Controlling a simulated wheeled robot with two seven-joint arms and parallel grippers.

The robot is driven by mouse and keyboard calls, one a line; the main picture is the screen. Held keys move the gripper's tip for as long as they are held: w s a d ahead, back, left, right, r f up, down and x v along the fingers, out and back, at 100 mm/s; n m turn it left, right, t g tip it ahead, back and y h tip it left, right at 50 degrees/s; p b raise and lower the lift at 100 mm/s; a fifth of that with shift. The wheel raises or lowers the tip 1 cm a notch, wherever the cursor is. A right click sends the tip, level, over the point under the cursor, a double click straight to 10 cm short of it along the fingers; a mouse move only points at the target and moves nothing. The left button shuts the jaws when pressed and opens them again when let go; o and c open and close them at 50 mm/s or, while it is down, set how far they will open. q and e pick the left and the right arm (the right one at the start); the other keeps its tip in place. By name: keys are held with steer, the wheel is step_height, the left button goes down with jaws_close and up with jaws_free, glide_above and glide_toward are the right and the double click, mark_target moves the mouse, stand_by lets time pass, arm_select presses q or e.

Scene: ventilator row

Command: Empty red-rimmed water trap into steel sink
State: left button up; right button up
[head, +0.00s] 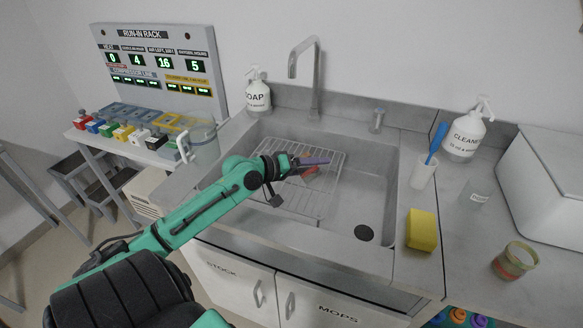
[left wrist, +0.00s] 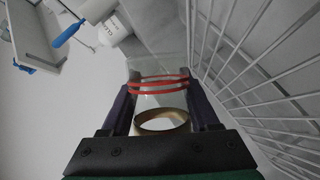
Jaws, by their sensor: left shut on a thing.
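The red-rimmed water trap (left wrist: 160,85) is a clear cup with red bands and a brass-coloured ring at its near end. It sits between the two dark purple fingers of my left gripper (left wrist: 162,108) in the left wrist view. In the head view my left gripper (head: 312,165) is over the left part of the steel sink (head: 379,190), above the wire rack. Only a bit of red shows at its fingers there. I cannot tell whether the trap holds water or how far it is tilted. My right gripper is not in view.
A wire rack (head: 325,200) fills the sink's left part; the drain (head: 364,232) is at right. A tall tap (head: 316,80) stands behind. A yellow sponge (head: 422,229), a cup with a blue brush (head: 424,174), a cleaner bottle (head: 463,135) and a jar (head: 515,260) stand on the right.

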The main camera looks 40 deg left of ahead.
arm_select(q)
steer(key=r+m+y+p, duration=0.1)
steer(key=m+p, duration=0.1)
steer(key=p, duration=0.3)
steer(key=shift+d+r+m+y, duration=0.1)
steer(key=shift+m+y, duration=0.2)
steer(key=shift+y, duration=0.1)
steer(key=d+r+m+p, duration=0.1)
steer(key=p, duration=0.2)
steer(key=d+m+y+p, duration=0.1)
steer(key=p, duration=0.2)
steer(key=shift+s+d+r+y, duration=0.1)
steer(key=shift+s+r+y, duration=0.1)
steer(key=shift+r+y, duration=0.15)
steer(key=shift+s+d+m+t+y+p, duration=0.2)
steer(key=shift+d+m+t+y+p, duration=0.3)
steer(key=shift+d+m+y, duration=0.85)
